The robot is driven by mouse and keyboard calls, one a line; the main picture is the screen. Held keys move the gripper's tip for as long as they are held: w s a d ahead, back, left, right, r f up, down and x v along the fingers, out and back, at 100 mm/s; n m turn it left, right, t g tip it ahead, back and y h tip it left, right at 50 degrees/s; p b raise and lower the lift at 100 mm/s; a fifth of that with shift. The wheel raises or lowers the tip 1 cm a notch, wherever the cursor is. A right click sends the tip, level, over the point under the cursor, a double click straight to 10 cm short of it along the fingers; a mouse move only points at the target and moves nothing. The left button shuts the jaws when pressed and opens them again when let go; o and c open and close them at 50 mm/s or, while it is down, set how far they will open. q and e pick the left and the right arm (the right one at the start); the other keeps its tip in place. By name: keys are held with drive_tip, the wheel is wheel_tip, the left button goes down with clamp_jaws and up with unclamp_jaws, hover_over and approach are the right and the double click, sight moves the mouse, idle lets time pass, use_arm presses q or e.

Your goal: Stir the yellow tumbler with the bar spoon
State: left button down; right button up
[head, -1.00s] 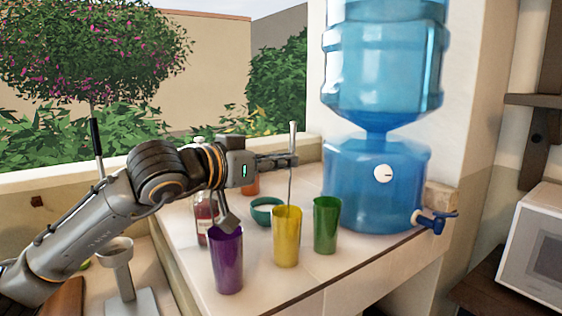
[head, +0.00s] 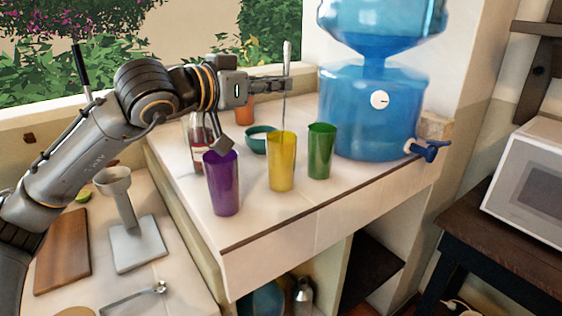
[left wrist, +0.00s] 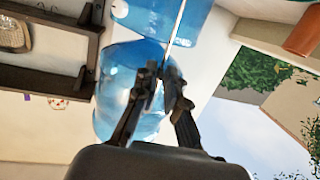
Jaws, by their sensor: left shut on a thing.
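The yellow tumbler (head: 281,163) stands upright on the counter between the purple and green tumblers. The bar spoon (head: 286,70) is a thin metal rod with a pale, thicker top. It is held near upright, and its lower end goes down into the mouth of the yellow tumbler; its tip is hidden inside. My left gripper (head: 284,84) is shut on the spoon's upper part, above the tumbler. In the left wrist view the spoon's shaft (left wrist: 177,22) passes up from between the fingers (left wrist: 160,88). My right gripper is in neither view.
The purple tumbler (head: 222,185) and green tumbler (head: 320,150) stand close on either side. A teal bowl (head: 257,145), a bottle (head: 196,155) and an orange cup (head: 245,109) are behind. A blue water dispenser (head: 365,125) stands at right. The counter's front edge is near.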

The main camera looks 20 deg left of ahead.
use_arm(q)
wheel_tip(320, 180, up, 8)
drive_tip(key=p, duration=0.5)
drive_tip(key=shift+w+f+p, duration=0.15)
drive_tip(key=shift+w+p, duration=0.2)
drive_tip(key=shift+w, duration=0.1)
drive_tip(key=shift+d, duration=0.1)
idle(0.5)
wheel_tip(320, 180, up, 5)
drive_tip(key=p, duration=0.3)
drive_tip(key=shift+p, duration=0.35)
idle(0.3)
